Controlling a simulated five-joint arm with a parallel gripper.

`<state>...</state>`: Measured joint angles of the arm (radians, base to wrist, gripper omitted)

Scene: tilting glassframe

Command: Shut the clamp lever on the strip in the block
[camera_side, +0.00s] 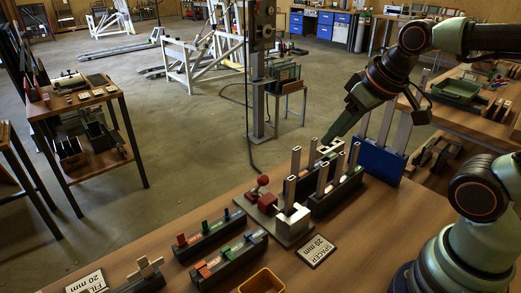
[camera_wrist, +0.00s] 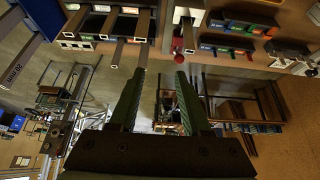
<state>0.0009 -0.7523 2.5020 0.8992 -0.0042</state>
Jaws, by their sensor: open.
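The clamp lever's red knob (camera_side: 262,181) stands at the back left of the grey fixture plate (camera_side: 287,234), beside a red piece (camera_side: 267,201). The knob also shows in the wrist view (camera_wrist: 178,43), beyond the fingertips. A pale block (camera_side: 293,220) sits on the plate, and an upright strip (camera_side: 290,189) rises at it; the seat of the strip is too small to make out. My gripper (camera_side: 328,140) is open and empty, above and behind the rack, to the right of the lever. In the wrist view its two fingers (camera_wrist: 161,78) are apart, with nothing between them.
A dark rack (camera_side: 338,193) with several upright strips stands right of the fixture, close to my gripper. A blue panel (camera_side: 379,162) is farther right. Low racks of coloured pieces (camera_side: 209,235) lie left.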

